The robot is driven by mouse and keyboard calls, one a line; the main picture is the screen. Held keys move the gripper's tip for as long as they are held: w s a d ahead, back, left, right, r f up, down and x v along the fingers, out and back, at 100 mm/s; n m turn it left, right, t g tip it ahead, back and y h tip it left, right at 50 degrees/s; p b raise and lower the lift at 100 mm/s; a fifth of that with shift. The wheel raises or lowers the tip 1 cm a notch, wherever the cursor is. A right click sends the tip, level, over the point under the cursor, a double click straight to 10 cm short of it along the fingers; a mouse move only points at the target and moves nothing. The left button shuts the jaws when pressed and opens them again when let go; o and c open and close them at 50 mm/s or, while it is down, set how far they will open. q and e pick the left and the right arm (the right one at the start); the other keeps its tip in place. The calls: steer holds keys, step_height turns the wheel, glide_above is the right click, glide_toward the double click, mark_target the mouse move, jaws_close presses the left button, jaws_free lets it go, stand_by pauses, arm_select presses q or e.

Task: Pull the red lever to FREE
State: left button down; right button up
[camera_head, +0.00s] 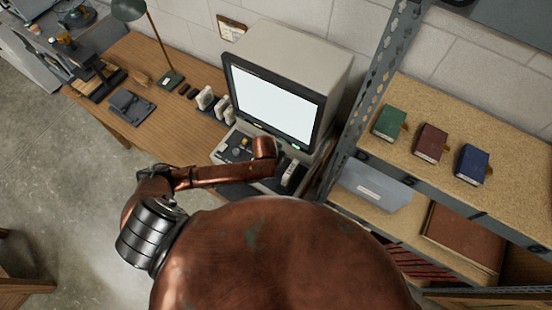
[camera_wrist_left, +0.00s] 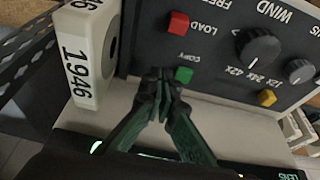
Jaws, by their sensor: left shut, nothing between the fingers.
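The microfilm reader (camera_head: 290,60) stands on the wooden desk with a lit white screen. In the left wrist view its dark control panel (camera_wrist_left: 225,60) carries a red block (camera_wrist_left: 178,24), which looks like the lever's end, beside the word LOAD. The word FREE is partly cut off at the top edge. A green button (camera_wrist_left: 184,75) by COPY and a black dial (camera_wrist_left: 258,47) also show. My left gripper (camera_wrist_left: 160,82) is shut and empty, its tips just beside the green button and apart from the red block. In the head view my arm hides it. My right gripper is not in view.
A white film box marked 1946 (camera_wrist_left: 85,60) stands close left of the gripper. A yellow button (camera_wrist_left: 267,97) is on the panel's right. A metal shelf (camera_head: 460,150) with small books stands right of the reader. White boxes (camera_head: 206,97) stand left of it.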

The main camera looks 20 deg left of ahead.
arm_select(q)
step_height(320, 180, down, 3)
steer(key=shift+w+r, duration=0.1)
steer(key=shift+r, duration=0.1)
steer(key=shift+s+a+r+p, duration=0.1)
steer(key=shift+s+p, duration=0.2)
steer(key=shift+s, duration=0.3)
steer(key=shift+s+a+r+p, duration=0.1)
steer(key=shift+s+p, duration=0.2)
steer(key=shift+s, duration=0.3)
steer(key=shift+s+f, duration=0.1)
steer(key=shift+s, duration=0.35)
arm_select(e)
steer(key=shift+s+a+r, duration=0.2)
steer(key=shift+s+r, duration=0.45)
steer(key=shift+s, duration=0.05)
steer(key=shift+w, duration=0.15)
